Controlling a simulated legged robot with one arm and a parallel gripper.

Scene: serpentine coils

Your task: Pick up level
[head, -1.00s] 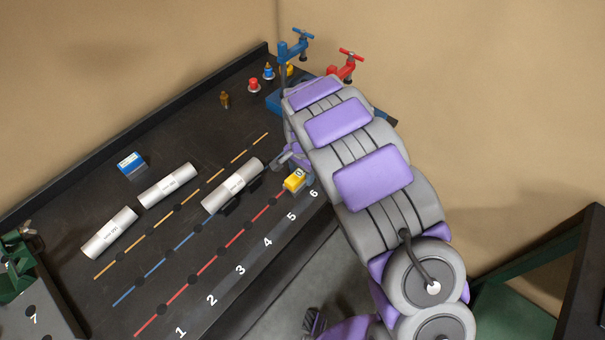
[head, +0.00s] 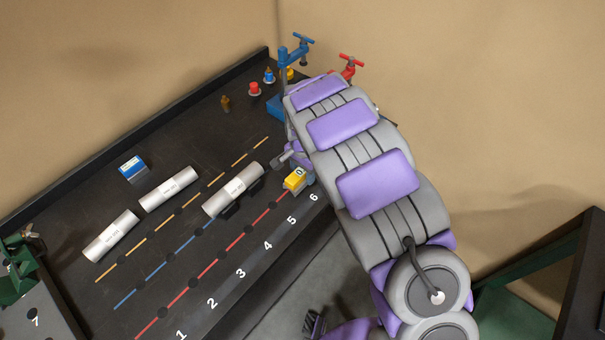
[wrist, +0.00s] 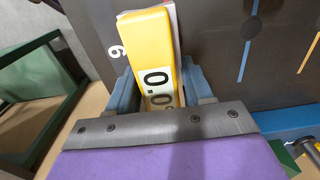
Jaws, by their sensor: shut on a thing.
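The level is a yellow block with a white face and black digits. In the wrist view the level (wrist: 150,50) stands between the two blue-grey fingers of my gripper (wrist: 162,85), which are shut on it. In the head view the yellow level (head: 295,179) shows at the right end of the red line, near the number 6. My gripper (head: 288,160) is partly hidden behind my own arm there. I cannot tell whether the level touches the table.
The black table (head: 130,285) bears several white cylinders (head: 233,190), a blue box (head: 132,168) and small red, blue and brown pieces. A blue clamp (head: 295,50) and a red clamp (head: 349,66) stand at the back right. A green frame (wrist: 35,65) is at left in the wrist view.

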